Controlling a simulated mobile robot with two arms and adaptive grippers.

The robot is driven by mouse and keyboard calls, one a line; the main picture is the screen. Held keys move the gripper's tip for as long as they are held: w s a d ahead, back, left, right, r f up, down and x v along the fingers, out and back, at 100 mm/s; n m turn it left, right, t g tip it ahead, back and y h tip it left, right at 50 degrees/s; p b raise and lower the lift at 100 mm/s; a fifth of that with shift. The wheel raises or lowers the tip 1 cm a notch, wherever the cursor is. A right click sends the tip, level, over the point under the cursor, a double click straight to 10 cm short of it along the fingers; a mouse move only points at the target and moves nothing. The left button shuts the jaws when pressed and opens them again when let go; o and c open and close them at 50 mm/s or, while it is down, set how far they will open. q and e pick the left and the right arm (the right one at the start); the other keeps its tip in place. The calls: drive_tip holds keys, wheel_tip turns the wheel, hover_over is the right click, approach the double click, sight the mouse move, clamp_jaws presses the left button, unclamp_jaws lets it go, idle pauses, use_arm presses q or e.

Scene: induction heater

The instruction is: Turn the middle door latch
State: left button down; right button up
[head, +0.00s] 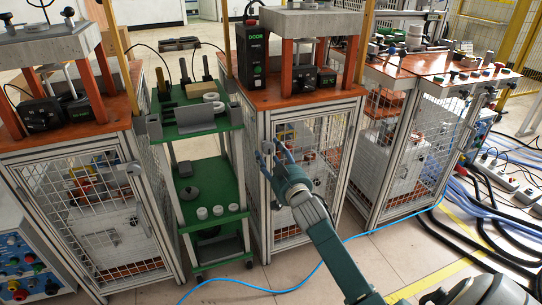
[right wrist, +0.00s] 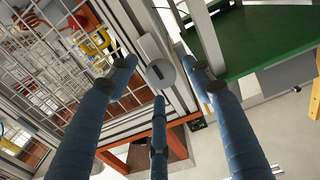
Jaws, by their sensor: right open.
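The middle door latch is a grey rounded knob with a small plate on the metal door frame. In the right wrist view the latch (right wrist: 160,74) sits between my blue fingers. In the head view the latch (head: 266,147) shows at the upper left of the middle cabinet's mesh door (head: 312,150), partly behind my gripper. My right gripper (head: 275,152) is open, its fingers pointing at the door frame. In the right wrist view the gripper (right wrist: 168,82) has fingers spread on either side of the latch and one below it; contact is not clear. My left gripper is not in view.
A green shelf cart (head: 205,122) with tools stands just left of the middle cabinet. Another mesh cabinet (head: 90,215) is at the left, with a grey latch (head: 134,167). A blue cable (head: 300,285) crosses the floor. Black and blue cables (head: 480,195) lie at the right.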

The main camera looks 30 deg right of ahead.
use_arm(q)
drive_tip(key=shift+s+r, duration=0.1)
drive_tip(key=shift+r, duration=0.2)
use_arm(e)
drive_tip(key=shift+w+d, duration=0.1)
drive_tip(key=shift+w, duration=0.25)
drive_tip(key=c, duration=1.1)
drive_tip(key=shift+c, duration=0.2)
